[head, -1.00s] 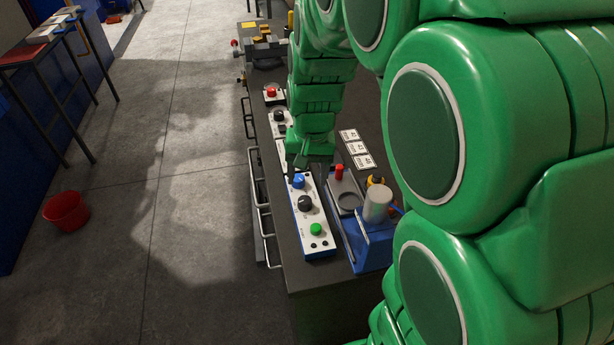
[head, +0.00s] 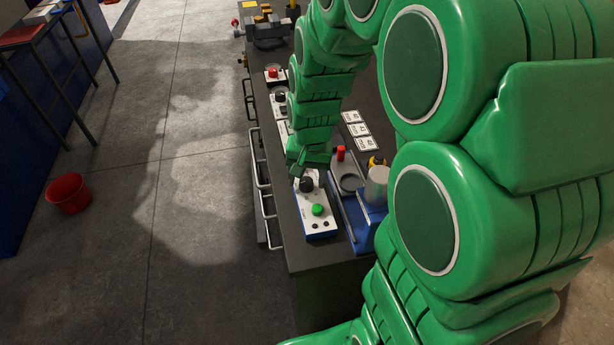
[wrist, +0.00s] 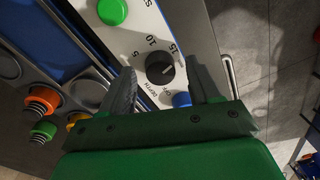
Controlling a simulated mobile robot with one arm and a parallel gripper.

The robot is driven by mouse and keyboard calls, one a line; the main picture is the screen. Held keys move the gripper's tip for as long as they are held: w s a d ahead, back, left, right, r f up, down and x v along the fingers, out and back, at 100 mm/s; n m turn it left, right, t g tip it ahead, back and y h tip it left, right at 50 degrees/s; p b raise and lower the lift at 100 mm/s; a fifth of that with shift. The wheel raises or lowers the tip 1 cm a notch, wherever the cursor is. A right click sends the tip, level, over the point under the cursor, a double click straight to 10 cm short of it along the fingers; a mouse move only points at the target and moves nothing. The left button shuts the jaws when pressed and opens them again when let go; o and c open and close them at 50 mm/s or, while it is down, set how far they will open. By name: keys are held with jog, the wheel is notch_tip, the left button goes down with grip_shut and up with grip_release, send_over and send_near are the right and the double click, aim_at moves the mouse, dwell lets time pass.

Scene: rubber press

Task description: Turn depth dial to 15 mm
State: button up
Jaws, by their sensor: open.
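The depth dial is a black knob (head: 306,185) on a white-topped control panel (head: 312,229). In the wrist view the dial (wrist: 159,69) has marks 5, 10, 15 and OFF around it; I cannot read its pointer for certain. My gripper (head: 301,174) is over the panel at the dial's far side. In the wrist view my gripper (wrist: 160,68) is open, with one finger on each side of the dial. I cannot tell whether the fingers touch it.
A green button (head: 318,210) is on the same panel. Label cards (head: 357,130) lie behind. The floor at left is open around a red bucket (head: 68,193).

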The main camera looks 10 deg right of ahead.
jog(key=shift+f, duration=0.2)
jog(key=shift+c, duration=0.4)
jog(key=c, duration=0.9)
jog(key=shift+n, duration=0.6)
jog(key=shift+c, duration=0.3)
jog(key=o, duration=1)
jog(key=shift+o, duration=0.2)
